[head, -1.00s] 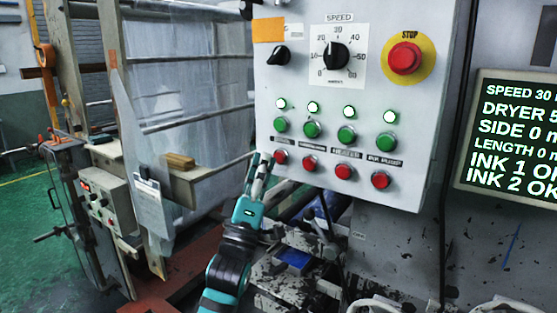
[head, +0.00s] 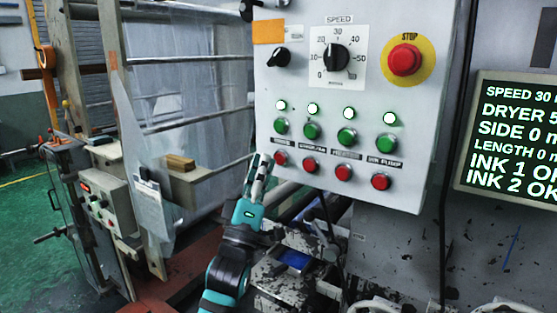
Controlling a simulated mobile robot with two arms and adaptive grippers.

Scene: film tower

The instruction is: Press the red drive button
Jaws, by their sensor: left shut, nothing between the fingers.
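The control panel (head: 300,180) fills the middle of the head view. Its lower row has several red buttons; the leftmost red button (head: 281,158) sits under the leftmost green button (head: 281,126), and the label between them is too blurred to read surely. My left gripper (head: 262,160) is shut and empty, its fingertips just left of the leftmost red button, by the panel's left edge. I cannot tell whether the tips touch the panel. My right gripper is not in view.
A large red STOP button (head: 404,60) on a yellow disc is at the panel's upper right. A speed knob (head: 336,57) and a black selector switch (head: 279,57) are at the top. A screen (head: 510,135) stands at the right. Machine rollers and frame lie behind my arm.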

